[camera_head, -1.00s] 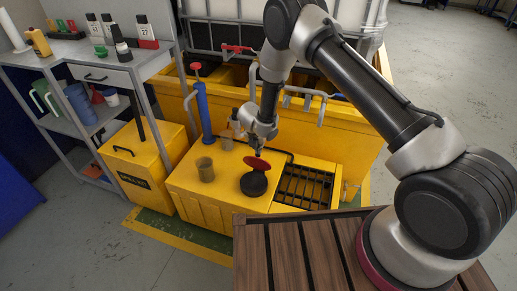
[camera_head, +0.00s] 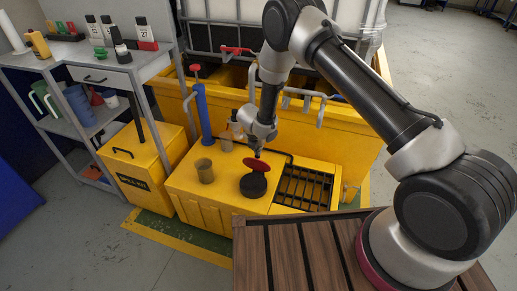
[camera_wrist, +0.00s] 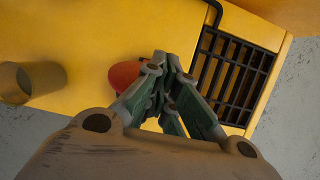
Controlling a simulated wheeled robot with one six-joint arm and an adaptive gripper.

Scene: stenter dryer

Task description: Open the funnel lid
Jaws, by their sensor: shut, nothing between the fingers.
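The funnel has a black round body (camera_head: 253,186) on the yellow cabinet top. Its red lid (camera_head: 257,163) stands raised and tilted at the body's back edge, apart from the black top at the front. My gripper (camera_head: 257,153) points down right behind the lid's upper edge, with its fingers shut and empty. In the wrist view the shut fingertips (camera_wrist: 168,60) are beside the red lid (camera_wrist: 124,76), and part of the lid is hidden behind the fingers. I cannot tell whether the fingers touch it. The black body is hidden in the wrist view.
A brown cup (camera_head: 204,170) stands left of the funnel, and a blue hand pump (camera_head: 203,115) stands behind it. A black grate (camera_head: 304,187) is to the right. Taps and pipes (camera_head: 300,100) line the yellow bin behind. A yellow spill kit box (camera_head: 145,170) is at left.

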